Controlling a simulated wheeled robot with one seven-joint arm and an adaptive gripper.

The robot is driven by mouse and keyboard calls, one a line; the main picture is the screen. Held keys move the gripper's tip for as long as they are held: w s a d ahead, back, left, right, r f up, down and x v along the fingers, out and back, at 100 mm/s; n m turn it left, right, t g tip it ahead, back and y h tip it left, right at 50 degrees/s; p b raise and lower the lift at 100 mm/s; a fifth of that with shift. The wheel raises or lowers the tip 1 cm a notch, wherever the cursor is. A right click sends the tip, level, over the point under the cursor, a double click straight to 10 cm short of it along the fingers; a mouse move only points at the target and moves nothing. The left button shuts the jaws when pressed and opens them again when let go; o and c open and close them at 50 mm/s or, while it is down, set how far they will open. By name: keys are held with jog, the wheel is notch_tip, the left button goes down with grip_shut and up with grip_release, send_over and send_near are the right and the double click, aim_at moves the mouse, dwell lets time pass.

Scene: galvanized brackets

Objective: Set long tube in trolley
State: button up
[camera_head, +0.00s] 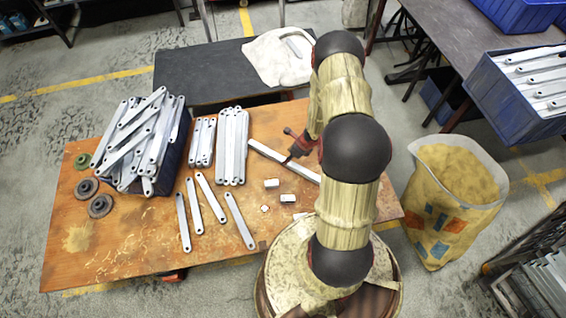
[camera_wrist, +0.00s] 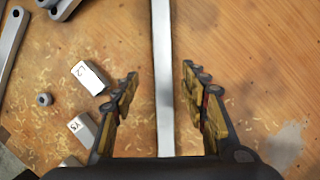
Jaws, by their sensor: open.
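The long tube (camera_head: 265,152) is a straight pale grey bar lying on the orange-brown table, right of the bracket stacks. My gripper (camera_head: 291,157) is low over it and hides part of its middle. In the wrist view the tube (camera_wrist: 163,45) runs lengthwise between my gripper's two fingers (camera_wrist: 160,75), with a visible gap on each side. The fingers are open and hold nothing. A dark slatted cart (camera_head: 535,285) with grey lengths in it, cut off at the lower right, may be the trolley; I cannot be sure.
Labelled small blocks (camera_wrist: 92,77) lie left of the tube. Loose brackets (camera_head: 210,197), bracket stacks (camera_head: 233,145) and a heaped blue crate (camera_head: 178,160) fill the table's left half. A yellow sack (camera_head: 440,215) stands right of the table. A blue bin (camera_head: 510,105) sits on another table.

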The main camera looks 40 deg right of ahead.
jog(key=b+x, duration=0.1)
jog(key=x, duration=0.2)
jog(key=b+x, duration=0.1)
jog(key=x, duration=0.2)
jog(key=shift+d+f+b, duration=0.2)
jog(key=shift+b, duration=0.1)
jog(key=shift+r, duration=0.1)
jog(key=shift+c, duration=1)
grip_shut()
